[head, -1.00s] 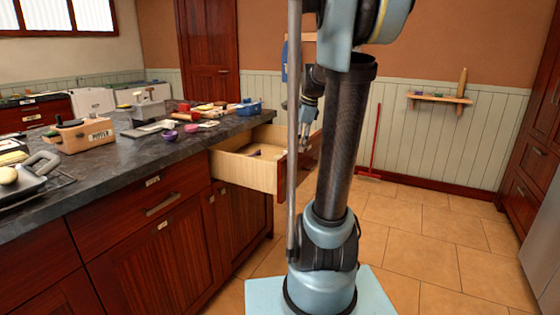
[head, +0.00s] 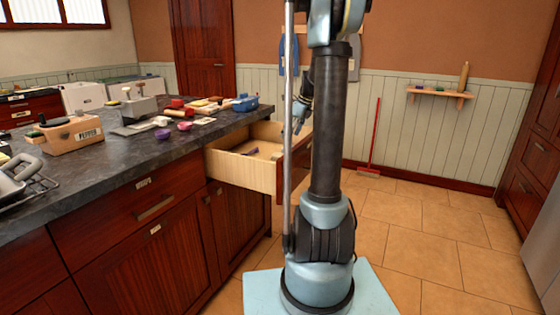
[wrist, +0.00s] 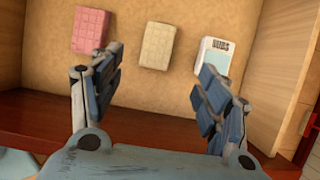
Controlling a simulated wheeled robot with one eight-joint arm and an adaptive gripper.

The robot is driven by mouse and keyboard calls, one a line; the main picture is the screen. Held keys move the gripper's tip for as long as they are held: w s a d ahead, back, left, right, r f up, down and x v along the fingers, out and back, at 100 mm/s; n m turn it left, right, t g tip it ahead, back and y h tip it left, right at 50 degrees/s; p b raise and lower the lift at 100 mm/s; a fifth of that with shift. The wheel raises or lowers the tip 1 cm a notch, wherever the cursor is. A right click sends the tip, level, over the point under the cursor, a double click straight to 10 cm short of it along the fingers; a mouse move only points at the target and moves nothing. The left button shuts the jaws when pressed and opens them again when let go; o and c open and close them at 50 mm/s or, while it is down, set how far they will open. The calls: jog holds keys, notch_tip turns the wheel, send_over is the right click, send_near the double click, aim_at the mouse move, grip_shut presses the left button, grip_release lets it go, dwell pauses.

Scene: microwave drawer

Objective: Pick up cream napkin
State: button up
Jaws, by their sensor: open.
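The cream napkin (wrist: 158,46) is a folded, quilted-looking pad lying flat on the drawer floor in the wrist view. It lies between a pink folded napkin (wrist: 91,30) on the left and a white and blue labelled packet (wrist: 211,57) on the right. My gripper (wrist: 161,52) is open and empty, its fingers spread to either side of the cream napkin in the picture. I cannot tell how high above it they are. In the head view my gripper (head: 299,120) hangs over the drawer, partly behind my own arm, and the cream napkin cannot be made out.
The open wooden drawer (head: 240,174) juts out below the dark countertop (head: 95,170). Its dark front panel (wrist: 40,130) runs beneath my gripper in the wrist view. The counter holds a wooden block (head: 70,135), a blue bin (head: 245,103) and several small items.

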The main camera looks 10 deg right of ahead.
aim_at(280, 155)
jog(key=x, duration=1.1)
jog(key=shift+s+a+f, duration=0.1)
jog(key=shift+f, duration=0.1)
jog(key=shift+c, duration=0.3)
jog(key=c, duration=1)
